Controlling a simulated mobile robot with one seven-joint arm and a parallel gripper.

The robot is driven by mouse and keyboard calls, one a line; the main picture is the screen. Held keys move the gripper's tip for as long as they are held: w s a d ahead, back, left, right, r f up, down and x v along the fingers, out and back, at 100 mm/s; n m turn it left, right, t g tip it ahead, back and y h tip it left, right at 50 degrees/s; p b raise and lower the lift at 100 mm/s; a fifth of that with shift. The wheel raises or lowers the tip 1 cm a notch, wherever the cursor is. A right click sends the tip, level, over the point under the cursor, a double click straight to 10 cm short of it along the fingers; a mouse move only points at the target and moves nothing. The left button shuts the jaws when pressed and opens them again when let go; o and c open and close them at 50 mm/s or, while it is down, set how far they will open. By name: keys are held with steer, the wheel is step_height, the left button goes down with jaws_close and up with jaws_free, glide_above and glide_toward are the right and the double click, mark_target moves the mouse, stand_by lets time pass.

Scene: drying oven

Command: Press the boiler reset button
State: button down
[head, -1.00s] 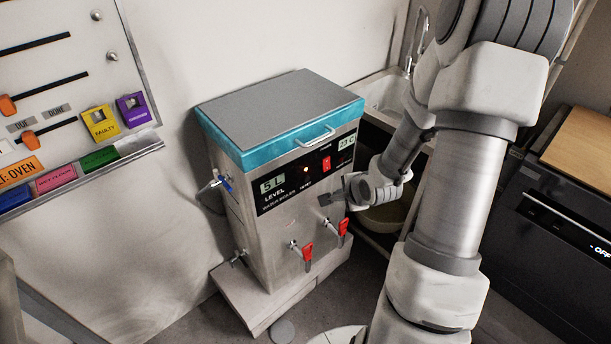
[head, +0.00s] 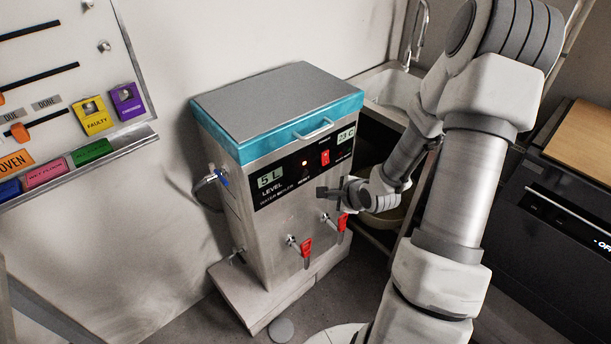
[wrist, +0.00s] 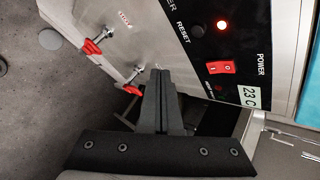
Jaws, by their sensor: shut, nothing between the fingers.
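The boiler (head: 275,225) is a steel box with a blue-rimmed grey lid and a black front panel. My gripper (head: 322,192) is shut and empty in front of the panel's lower edge. In the wrist view its fingertips (wrist: 158,73) appear below and left of the button, apart from it in the picture; the gap in depth is unclear.
A red power switch (head: 325,157) is right of the lamp. Two red-handled taps (head: 306,248) stick out below the panel. A sink (head: 390,88) lies behind right, a dark appliance (head: 560,225) at right, and a board with coloured tags (head: 95,117) at left.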

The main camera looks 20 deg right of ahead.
mark_target(305, 173)
steer(key=w+a+b, duration=0.1)
steer(key=w+a, duration=0.1)
steer(key=w, duration=0.4)
steer(key=shift+w+b, duration=0.3)
stand_by(1.8)
steer(key=shift+w+a, duration=0.15)
steer(key=shift+w, duration=0.25)
steer(key=shift+w+a, duration=0.2)
steer(key=shift+w, duration=0.35)
stand_by(0.8)
steer(key=shift+s+p, duration=0.1)
steer(key=shift+p, duration=0.25)
steer(key=shift+s+d+p, duration=0.25)
steer(key=shift+s+p, duration=0.1)
steer(key=shift+s, duration=0.45)
steer(key=shift+s, duration=0.1)
